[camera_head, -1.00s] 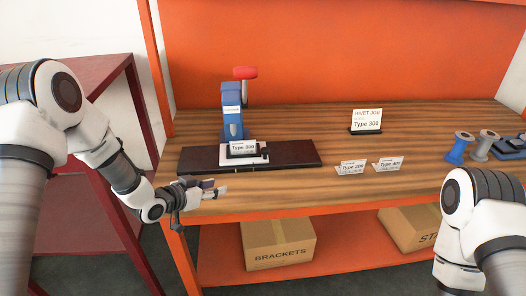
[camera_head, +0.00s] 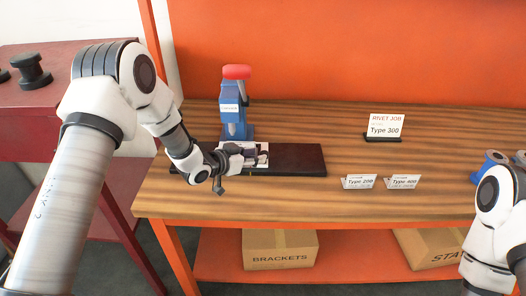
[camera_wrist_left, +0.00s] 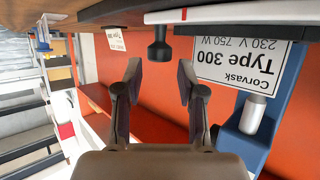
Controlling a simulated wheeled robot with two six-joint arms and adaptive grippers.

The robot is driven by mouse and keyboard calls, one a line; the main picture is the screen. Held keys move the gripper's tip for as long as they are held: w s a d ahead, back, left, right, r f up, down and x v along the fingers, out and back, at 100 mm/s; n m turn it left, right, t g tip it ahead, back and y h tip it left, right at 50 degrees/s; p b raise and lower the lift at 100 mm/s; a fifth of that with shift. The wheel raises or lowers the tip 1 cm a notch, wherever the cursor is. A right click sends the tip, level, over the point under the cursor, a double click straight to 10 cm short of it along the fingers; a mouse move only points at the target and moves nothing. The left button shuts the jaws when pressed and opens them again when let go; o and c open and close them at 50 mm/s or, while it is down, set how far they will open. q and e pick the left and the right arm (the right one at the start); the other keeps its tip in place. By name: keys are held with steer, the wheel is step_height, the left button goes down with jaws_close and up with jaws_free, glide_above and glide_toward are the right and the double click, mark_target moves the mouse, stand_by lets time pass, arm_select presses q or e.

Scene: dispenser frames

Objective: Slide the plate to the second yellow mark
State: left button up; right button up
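The white plate (camera_head: 262,148) sits on the long black base (camera_head: 300,160), in front of the blue press (camera_head: 232,118) with its red top. My left gripper (camera_head: 250,155) is at the plate's front and covers part of it. In the left wrist view, which is upside down, my left gripper (camera_wrist_left: 159,70) is open. A black knob (camera_wrist_left: 160,42) stands in line with the gap between its fingertips, not visibly gripped. Only part of my right arm shows.
A "Rivet Job Type 300" sign (camera_head: 385,126) stands at the back. Two small cards, Type 200 (camera_head: 359,182) and Type 400 (camera_head: 403,182), stand right of the base. Blue spools (camera_head: 490,165) are at the right. The base right of the plate is bare.

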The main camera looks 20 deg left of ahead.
arm_select(q)
steer(key=x, duration=0.4)
steer(key=shift+f, duration=0.1)
steer(key=shift+s+a, duration=0.1)
steer(key=shift+s, duration=0.15)
jaws_close()
steer(key=a, duration=0.2)
steer(key=s+a, duration=0.1)
steer(key=a, duration=0.3)
steer(key=shift+s+a+p, duration=0.1)
steer(key=shift+s+p, duration=0.25)
steer(key=shift+p, duration=0.05)
jaws_free()
steer(key=shift+a, duration=0.1)
